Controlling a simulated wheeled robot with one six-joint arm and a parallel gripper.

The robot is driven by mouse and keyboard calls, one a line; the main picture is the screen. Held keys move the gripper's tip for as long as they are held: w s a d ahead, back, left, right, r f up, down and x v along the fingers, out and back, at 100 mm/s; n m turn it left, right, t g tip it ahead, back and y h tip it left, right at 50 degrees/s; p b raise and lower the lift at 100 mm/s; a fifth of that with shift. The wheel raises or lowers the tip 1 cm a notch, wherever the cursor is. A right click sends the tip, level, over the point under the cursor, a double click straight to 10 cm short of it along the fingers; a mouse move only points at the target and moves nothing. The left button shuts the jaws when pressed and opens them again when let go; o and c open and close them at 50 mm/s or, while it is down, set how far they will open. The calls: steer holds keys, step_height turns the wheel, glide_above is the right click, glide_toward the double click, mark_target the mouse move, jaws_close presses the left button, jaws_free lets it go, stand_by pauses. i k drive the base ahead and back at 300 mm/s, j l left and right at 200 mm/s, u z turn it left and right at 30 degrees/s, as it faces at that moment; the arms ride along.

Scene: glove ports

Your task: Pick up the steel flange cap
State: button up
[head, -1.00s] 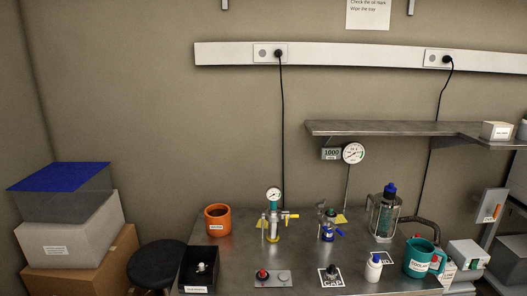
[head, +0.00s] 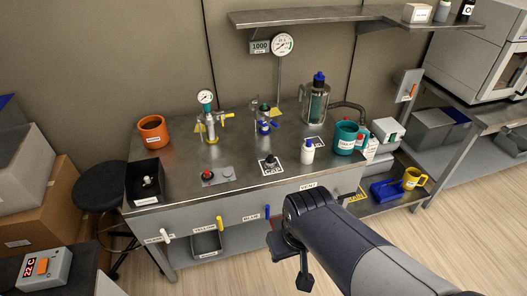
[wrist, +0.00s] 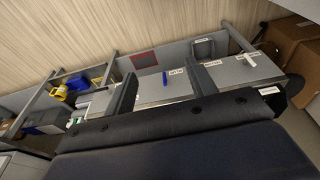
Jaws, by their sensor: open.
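A small steel cap with a dark knob (head: 271,160), which I take to be the flange cap, sits on a white square labelled CAP (head: 273,170) near the front edge of the steel bench (head: 240,178). My gripper (head: 292,262) hangs in front of the bench, lower right of the cap and apart from it. In the wrist view its two dark fingers (wrist: 168,92) stand apart with nothing between them. I cannot make out the cap in the wrist view, which looks over the bench front and floor.
A white bottle with a blue top (head: 307,152) stands right of the cap. A grey block with a red button (head: 218,176) is to its left. Behind are valve fittings (head: 211,125) and a glass vessel (head: 316,100). Coloured handles (head: 220,223) stick out from the bench front.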

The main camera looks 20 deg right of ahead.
mark_target(271, 164)
steer(key=i+l, duration=0.3)
steer(key=l, duration=0.15)
steer(key=i+l, duration=0.35)
steer(key=i+l+u, duration=0.1)
steer(key=i+l, duration=0.2)
steer(key=l, duration=0.25)
